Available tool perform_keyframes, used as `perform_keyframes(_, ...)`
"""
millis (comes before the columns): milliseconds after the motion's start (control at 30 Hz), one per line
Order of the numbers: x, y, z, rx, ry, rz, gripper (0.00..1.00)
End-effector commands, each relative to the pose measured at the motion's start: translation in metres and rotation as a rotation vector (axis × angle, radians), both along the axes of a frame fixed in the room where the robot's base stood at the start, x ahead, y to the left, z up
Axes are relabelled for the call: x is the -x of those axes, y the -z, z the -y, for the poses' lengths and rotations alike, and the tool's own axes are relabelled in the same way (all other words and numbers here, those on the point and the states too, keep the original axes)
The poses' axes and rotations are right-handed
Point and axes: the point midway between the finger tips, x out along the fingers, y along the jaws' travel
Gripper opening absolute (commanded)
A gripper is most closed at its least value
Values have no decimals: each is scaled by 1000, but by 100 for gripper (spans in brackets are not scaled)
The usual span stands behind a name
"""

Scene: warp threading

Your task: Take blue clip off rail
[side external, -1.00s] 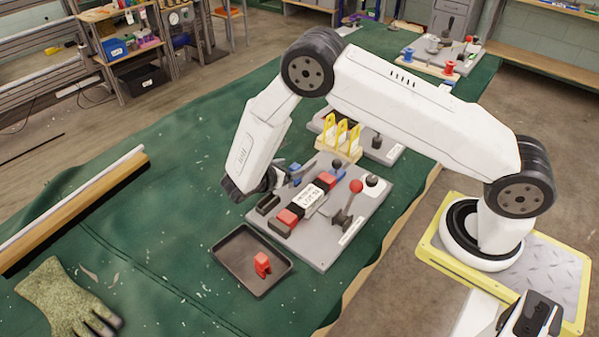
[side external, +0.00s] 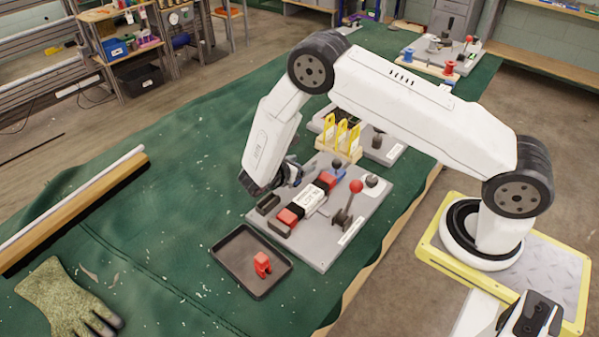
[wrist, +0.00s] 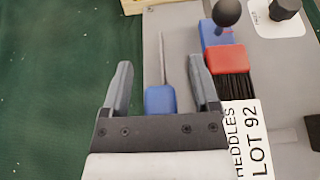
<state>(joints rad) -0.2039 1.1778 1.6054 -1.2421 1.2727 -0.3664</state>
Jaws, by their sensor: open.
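A blue piece (wrist: 160,99), which looks like the blue clip, lies between my gripper's two fingers in the wrist view. A thin grey metal strip (wrist: 163,58), perhaps the rail, runs away from its far end. My gripper (wrist: 161,72) is open, with one finger on each side of the blue piece and gaps showing. I cannot tell how high the fingers are above it. In the side view my gripper (side external: 275,183) hangs low over the left edge of the grey board (side external: 325,255) and partly hides the blue piece.
A second blue block (wrist: 215,35) sits beside a red block (wrist: 227,60) and a black ball knob (wrist: 226,12). A red-knobbed lever (side external: 355,186) stands on the board. A dark tray (side external: 232,275) holds a red clip (side external: 262,264). Yellow pieces (side external: 341,134) stand behind.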

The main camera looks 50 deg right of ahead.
Motion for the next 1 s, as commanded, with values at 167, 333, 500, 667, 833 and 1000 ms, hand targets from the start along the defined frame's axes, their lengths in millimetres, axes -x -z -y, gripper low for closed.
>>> perform_keyframes(167,0,0,0,0,0,0,49)
perform_keyframes(333,0,0,0,0,0,0,0)
perform_keyframes(500,0,0,0,0,0,0,0)
perform_keyframes(667,0,-1,0,0,0,0,0)
perform_keyframes(833,0,-5,0,0,0,0,0)
perform_keyframes(1000,-1,-17,0,0,0,1,0)
